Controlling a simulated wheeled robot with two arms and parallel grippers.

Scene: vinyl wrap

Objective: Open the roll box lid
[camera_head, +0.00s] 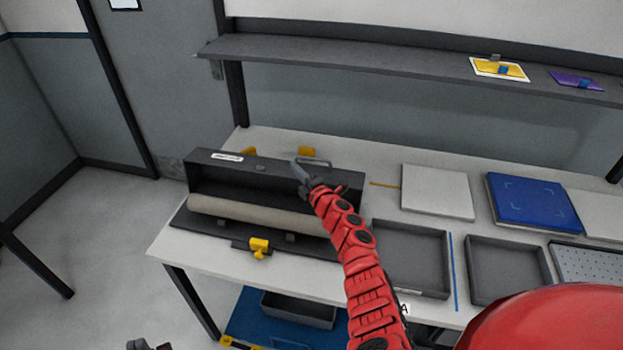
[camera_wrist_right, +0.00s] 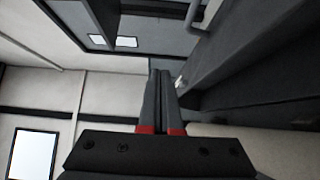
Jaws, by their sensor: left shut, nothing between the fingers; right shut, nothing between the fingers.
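The black roll box (camera_head: 255,185) sits at the left of the workbench. Its lid (camera_head: 262,167), with a white label, is up at the back, and the beige roll (camera_head: 255,213) shows in front. My right gripper (camera_head: 297,172) is shut and empty at the right part of the lid, near a handle (camera_head: 316,162). I cannot tell whether it touches the lid. In the right wrist view its fingers (camera_wrist_right: 161,98) are together, with the dark box (camera_wrist_right: 250,55) and roll (camera_wrist_right: 260,140) to the right. My left gripper (camera_head: 142,344) shows only partly at the bottom edge, away from the box.
A yellow clamp (camera_head: 259,246) is at the box's front, with yellow parts (camera_head: 306,151) behind. Right of my right arm are dark trays (camera_head: 505,270), a white panel (camera_head: 437,191) and a blue block (camera_head: 533,203). A shelf (camera_head: 400,69) runs above. Floor is clear at left.

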